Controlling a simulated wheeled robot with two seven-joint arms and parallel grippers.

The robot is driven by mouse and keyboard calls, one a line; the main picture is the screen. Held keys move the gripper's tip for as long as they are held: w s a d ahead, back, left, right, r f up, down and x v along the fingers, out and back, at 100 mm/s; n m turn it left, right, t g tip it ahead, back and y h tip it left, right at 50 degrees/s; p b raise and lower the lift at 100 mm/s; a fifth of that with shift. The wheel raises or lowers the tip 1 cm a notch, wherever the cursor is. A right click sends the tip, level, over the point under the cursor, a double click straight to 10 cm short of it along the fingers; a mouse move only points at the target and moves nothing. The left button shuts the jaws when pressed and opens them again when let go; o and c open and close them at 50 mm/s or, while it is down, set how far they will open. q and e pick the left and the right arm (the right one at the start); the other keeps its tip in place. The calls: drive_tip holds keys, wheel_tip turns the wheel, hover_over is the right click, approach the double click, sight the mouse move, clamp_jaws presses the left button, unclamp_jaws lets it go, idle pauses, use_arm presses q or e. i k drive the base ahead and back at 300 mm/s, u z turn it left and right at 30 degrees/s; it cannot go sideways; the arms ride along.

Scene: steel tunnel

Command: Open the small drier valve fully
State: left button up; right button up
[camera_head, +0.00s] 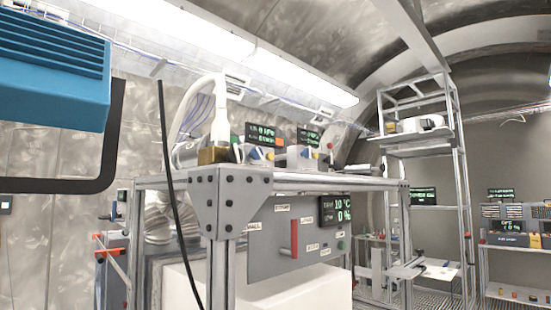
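I cannot tell for certain which part is the small drier valve. A grey panel (268,262) under the frame's top carries an upright red handle (294,238), several small labels and a dark display (337,210) reading about 10 °C and 0 %. The panel's small green button (340,245) sits at its right. Two small units with blue triangular marks and green-lit displays (262,135) stand on the frame's top. Neither of my grippers shows in this view, and nothing is seen touching the red handle.
A metal frame with a bolted corner plate (230,195) stands in the middle foreground. A black cable (172,190) hangs before it. A blue box (50,70) on a black bracket fills the upper left. A tall rack (462,180) and instrument shelves (512,225) stand at right.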

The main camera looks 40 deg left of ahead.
sight(257, 153)
drive_tip(key=z, duration=0.15)
drive_tip(key=i, duration=2.65)
drive_tip(key=u, duration=4.05)
